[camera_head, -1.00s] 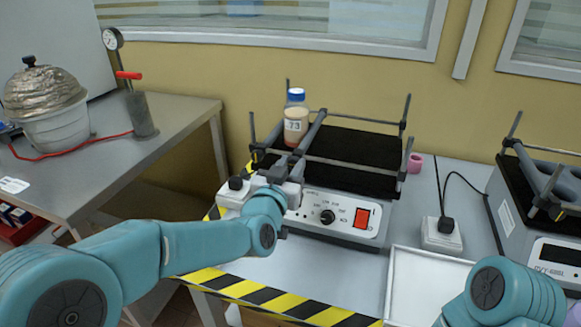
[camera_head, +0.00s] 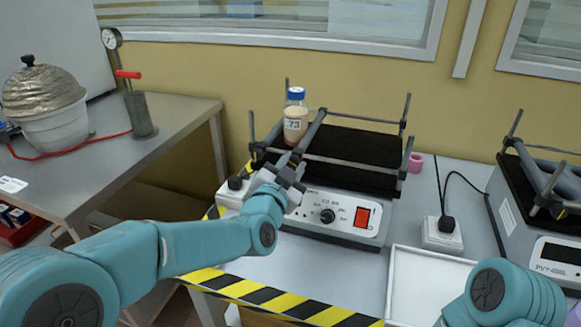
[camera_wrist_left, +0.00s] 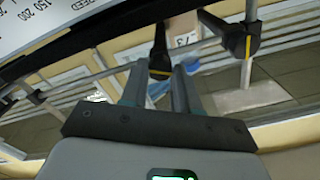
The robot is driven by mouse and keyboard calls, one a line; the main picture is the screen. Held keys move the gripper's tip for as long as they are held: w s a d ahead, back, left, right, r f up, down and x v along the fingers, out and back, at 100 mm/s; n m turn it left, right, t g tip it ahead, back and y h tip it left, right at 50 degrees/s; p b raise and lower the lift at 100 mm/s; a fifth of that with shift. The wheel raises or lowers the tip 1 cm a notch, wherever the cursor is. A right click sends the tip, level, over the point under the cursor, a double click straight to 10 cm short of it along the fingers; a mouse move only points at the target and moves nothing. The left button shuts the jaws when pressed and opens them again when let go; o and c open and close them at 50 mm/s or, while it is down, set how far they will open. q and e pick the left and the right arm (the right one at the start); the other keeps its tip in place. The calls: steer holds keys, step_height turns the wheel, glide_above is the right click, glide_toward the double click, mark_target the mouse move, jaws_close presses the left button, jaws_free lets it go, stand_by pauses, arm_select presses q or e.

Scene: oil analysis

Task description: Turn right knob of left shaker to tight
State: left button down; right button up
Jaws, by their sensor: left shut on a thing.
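The left shaker (camera_head: 345,217) stands on the table with a black platform and grey bars. Its front panel has a black dial (camera_head: 327,216) and a red switch (camera_head: 362,217). My left gripper (camera_head: 292,170) is at the shaker's front edge, left of the dial, tilted. In the left wrist view its fingers (camera_wrist_left: 157,82) are shut on a black knob (camera_wrist_left: 159,62) with a yellow mark. The gripper mostly hides this knob in the head view. A second black knob (camera_wrist_left: 240,40) with a yellow mark is apart, to the right in the wrist view. My right gripper is out of view.
A bottle (camera_head: 295,120) with a blue cap, labelled 73, stands upright at the shaker's left bars. A second shaker (camera_head: 540,215), a power socket (camera_head: 441,236) and a white tray (camera_head: 420,285) are to the right. A steel table (camera_head: 165,120) is at left.

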arm_select(q)
steer(key=m, duration=0.6)
steer(key=shift+p, duration=0.3)
steer(key=m, duration=0.6)
steer(key=shift+f+p, duration=0.1)
steer(key=shift+p, duration=0.3)
steer(key=c, duration=0.8)
jaws_free()
steer(key=shift+c, duration=0.2)
steer(key=shift+s, duration=0.1)
steer(key=v, duration=1.6)
steer(key=shift+b, duration=0.3)
